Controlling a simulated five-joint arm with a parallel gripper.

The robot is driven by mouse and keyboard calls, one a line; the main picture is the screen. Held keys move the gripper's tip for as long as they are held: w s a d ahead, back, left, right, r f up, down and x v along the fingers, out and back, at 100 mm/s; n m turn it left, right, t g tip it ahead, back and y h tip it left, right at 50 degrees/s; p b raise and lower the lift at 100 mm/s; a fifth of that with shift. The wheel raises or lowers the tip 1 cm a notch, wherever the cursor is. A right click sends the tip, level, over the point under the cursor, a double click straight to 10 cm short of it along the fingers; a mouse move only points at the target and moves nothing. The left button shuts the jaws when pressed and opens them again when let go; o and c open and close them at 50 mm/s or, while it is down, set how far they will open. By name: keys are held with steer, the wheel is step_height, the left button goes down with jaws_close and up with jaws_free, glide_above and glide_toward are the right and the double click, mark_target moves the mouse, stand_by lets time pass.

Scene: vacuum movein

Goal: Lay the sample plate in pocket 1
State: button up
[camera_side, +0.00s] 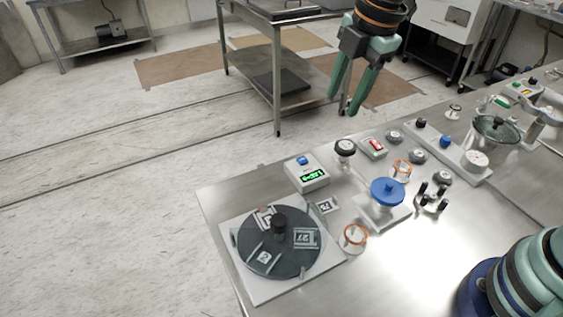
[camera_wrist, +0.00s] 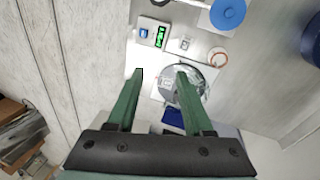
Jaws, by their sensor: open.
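A dark grey round disc (camera_side: 285,262) with a black central knob lies on a white square base (camera_side: 267,293) at the table's near left corner. Several marked squares show on the disc, one labelled 27 (camera_side: 307,239). A small white square with a dark marker (camera_side: 327,205) lies on the table just right of the base; it may be the sample plate, but I cannot tell. Which part of the disc is pocket 1 is unclear. In the wrist view the disc (camera_wrist: 184,92) is partly behind my right finger.
Right of the disc stand a box with a green display (camera_side: 307,174), a blue round knob on a white block (camera_side: 388,191) and orange-rimmed rings (camera_side: 355,237). A glass-lidded vessel (camera_side: 497,130) stands farther right. Open floor lies left of the table.

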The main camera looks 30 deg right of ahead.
steer(key=s+d+m+t, duration=0.1)
steer(key=s+d+m, duration=0.3)
steer(key=m, duration=0.5)
steer(key=s+d+m+t, duration=0.2)
steer(key=s+d+m, duration=0.3)
steer(key=d+m, duration=0.4)
steer(key=shift+d+r+m+h, duration=0.15)
steer(key=shift+r+m+h, duration=0.25)
steer(key=shift+m, duration=0.4)
